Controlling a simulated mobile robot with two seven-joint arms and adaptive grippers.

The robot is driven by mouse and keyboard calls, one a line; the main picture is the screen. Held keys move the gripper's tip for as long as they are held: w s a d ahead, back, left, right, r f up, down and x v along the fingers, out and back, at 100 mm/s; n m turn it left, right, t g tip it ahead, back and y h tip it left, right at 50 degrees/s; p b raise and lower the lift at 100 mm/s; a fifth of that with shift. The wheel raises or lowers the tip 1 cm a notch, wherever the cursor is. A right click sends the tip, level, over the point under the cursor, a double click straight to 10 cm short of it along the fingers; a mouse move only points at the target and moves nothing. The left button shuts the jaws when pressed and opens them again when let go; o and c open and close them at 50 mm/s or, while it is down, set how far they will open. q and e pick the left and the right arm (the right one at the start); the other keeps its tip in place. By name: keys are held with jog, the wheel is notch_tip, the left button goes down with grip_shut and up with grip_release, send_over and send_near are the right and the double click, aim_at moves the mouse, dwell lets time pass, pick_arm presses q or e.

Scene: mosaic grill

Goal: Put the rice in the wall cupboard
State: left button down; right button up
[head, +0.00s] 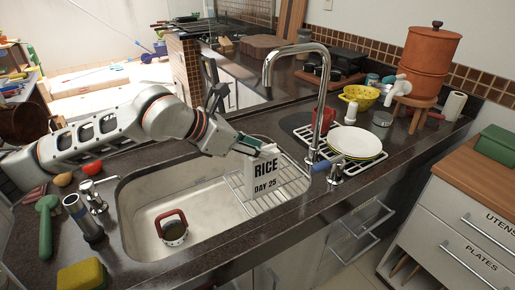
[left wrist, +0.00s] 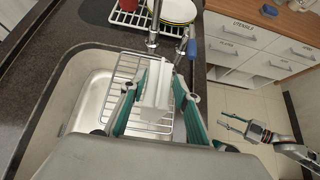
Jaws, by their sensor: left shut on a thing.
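The rice (head: 264,178) is a white box marked "RICE DAY 25". It is upright above the wire rack at the right side of the sink. My left gripper (head: 257,147) is shut on its upper part. In the left wrist view the rice (left wrist: 158,90) sits between the two green fingers of the left gripper (left wrist: 154,84). Whether its bottom touches the rack is hard to tell. My right gripper (left wrist: 234,122) shows only in the left wrist view, off to the right over the floor, with its fingers apart and empty. The wall cupboard is not in view.
The tall tap (head: 305,48) stands just right of the rice. Beyond it are plates (head: 354,143) on a rack and a yellow colander (head: 360,96). A red-handled item (head: 173,228) lies in the sink (head: 135,208). Drawers (head: 470,235) stand at the right, with open floor before them.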

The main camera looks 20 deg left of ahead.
pick_arm(q)
jog(key=shift+f, duration=0.1)
jog(key=c, duration=1.8)
grip_release()
jog(key=shift+f, duration=0.15)
jog(key=shift+o, duration=1.4)
